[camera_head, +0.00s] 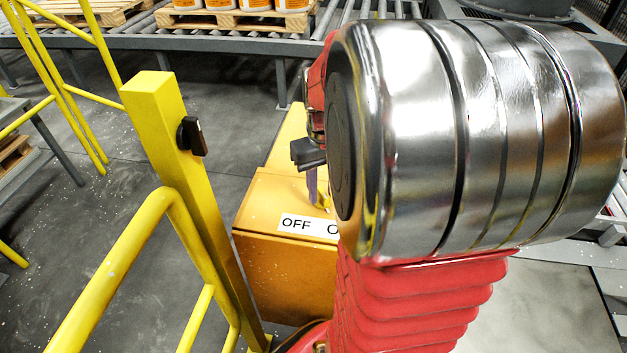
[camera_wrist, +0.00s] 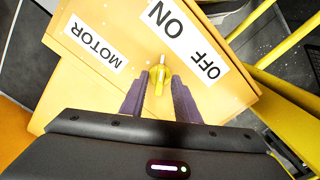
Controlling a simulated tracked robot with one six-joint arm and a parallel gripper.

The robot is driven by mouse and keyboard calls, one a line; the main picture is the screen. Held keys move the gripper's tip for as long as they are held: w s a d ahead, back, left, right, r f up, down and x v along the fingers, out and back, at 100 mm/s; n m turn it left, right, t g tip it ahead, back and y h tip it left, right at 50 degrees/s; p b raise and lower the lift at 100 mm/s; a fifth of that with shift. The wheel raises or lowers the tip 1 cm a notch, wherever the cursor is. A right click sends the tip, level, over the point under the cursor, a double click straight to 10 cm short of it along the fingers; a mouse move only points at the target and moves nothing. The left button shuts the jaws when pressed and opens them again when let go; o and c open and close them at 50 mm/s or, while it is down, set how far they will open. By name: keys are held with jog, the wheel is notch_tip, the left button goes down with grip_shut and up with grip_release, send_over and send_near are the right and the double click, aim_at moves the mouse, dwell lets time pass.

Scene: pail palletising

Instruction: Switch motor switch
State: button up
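The motor switch (camera_wrist: 160,78) is a small yellow knob with a pale tip on the yellow control box (camera_wrist: 90,90). In the wrist view its tip points up the picture, toward the label strip (camera_wrist: 182,40) reading ON and OFF. My gripper (camera_wrist: 159,82) has its two purple fingers one on each side of the knob, with a visible gap on both sides. It is open and holds nothing. In the head view, the box (camera_head: 285,255) shows OFF and part of ON; my arm hides the rest. My gripper (camera_head: 318,186) is partly hidden there.
A MOTOR label (camera_wrist: 95,45) is on the box. A yellow post (camera_head: 165,130) with a dark knob (camera_head: 191,136) and a yellow railing (camera_head: 110,270) stand left of the box. A roller conveyor (camera_head: 220,43) with pails on a pallet (camera_head: 240,20) runs behind.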

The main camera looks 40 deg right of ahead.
jog(key=shift+f, duration=0.25)
jog(key=shift+c, duration=0.5)
grip_shut()
jog(key=shift+d, duration=0.1)
